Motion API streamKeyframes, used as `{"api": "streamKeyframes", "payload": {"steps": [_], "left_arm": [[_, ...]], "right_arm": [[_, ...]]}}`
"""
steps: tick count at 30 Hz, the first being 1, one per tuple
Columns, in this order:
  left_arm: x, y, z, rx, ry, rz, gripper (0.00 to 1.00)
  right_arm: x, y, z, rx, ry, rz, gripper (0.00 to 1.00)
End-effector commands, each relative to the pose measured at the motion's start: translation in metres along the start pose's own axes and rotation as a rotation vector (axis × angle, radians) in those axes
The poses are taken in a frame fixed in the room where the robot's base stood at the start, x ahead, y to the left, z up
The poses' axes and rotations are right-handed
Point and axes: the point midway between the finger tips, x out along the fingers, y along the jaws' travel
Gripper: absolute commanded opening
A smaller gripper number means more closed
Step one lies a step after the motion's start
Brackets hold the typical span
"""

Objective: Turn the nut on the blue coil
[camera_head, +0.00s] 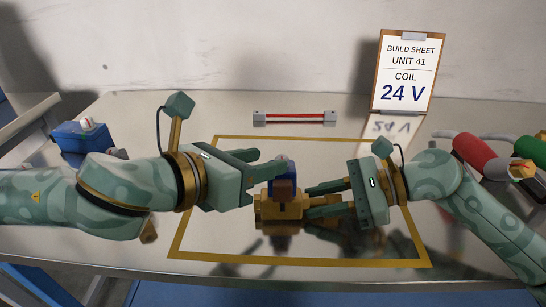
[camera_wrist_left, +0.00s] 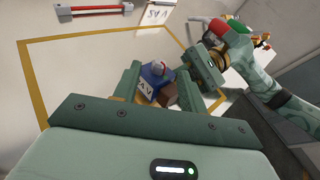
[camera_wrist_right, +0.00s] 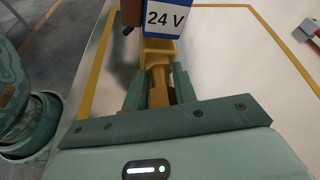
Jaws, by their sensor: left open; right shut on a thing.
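The blue coil (camera_head: 291,172) sits on a brass valve body (camera_head: 266,209) inside the yellow outline, with a brown block on its near side. Its "24 V" label shows in the right wrist view (camera_wrist_right: 166,20). In the left wrist view a small silver and red piece, seemingly the nut (camera_wrist_left: 158,65), is on top of the coil (camera_wrist_left: 152,80). My left gripper (camera_head: 272,163) is open, its fingers on either side of the coil's upper part; contact is unclear. My right gripper (camera_wrist_right: 159,85) is shut on a brass end of the valve body. In the head view the nut is hidden by my left fingers.
A build sheet (camera_head: 403,75) reading "COIL 24 V" stands at the back right. A red bar (camera_head: 295,118) lies at the back. Another blue piece (camera_head: 75,138) sits at the left. Red-handled (camera_head: 478,154) and green-handled (camera_head: 530,150) tools lie at the right.

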Motion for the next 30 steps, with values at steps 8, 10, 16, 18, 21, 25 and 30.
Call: {"api": "streamKeyframes", "payload": {"steps": [8,10,16,18,21,25,30], "left_arm": [[-0.034,0.000,-0.001,-0.001,0.001,0.001,0.42],[-0.036,0.000,-0.001,-0.001,0.002,0.000,0.42],[-0.035,0.000,-0.001,0.000,0.002,0.000,0.42],[-0.035,0.000,-0.001,0.000,0.002,0.000,0.42],[-0.035,0.000,-0.001,0.000,0.002,0.000,0.42],[-0.035,0.000,-0.001,0.000,0.002,0.000,0.42],[-0.035,0.000,-0.001,0.000,0.002,0.000,0.42]], "right_arm": [[0.000,0.001,0.000,0.001,0.000,0.002,0.00],[0.001,0.001,0.000,0.001,0.000,0.002,0.00],[0.001,0.001,0.000,0.001,0.000,0.003,0.00],[0.001,0.001,0.000,0.001,0.000,0.003,0.00],[0.001,0.001,0.000,0.001,0.000,0.003,0.52],[0.001,0.001,0.000,0.001,-0.001,0.002,0.53],[-0.001,0.000,0.000,0.001,0.000,0.001,0.53]]}}
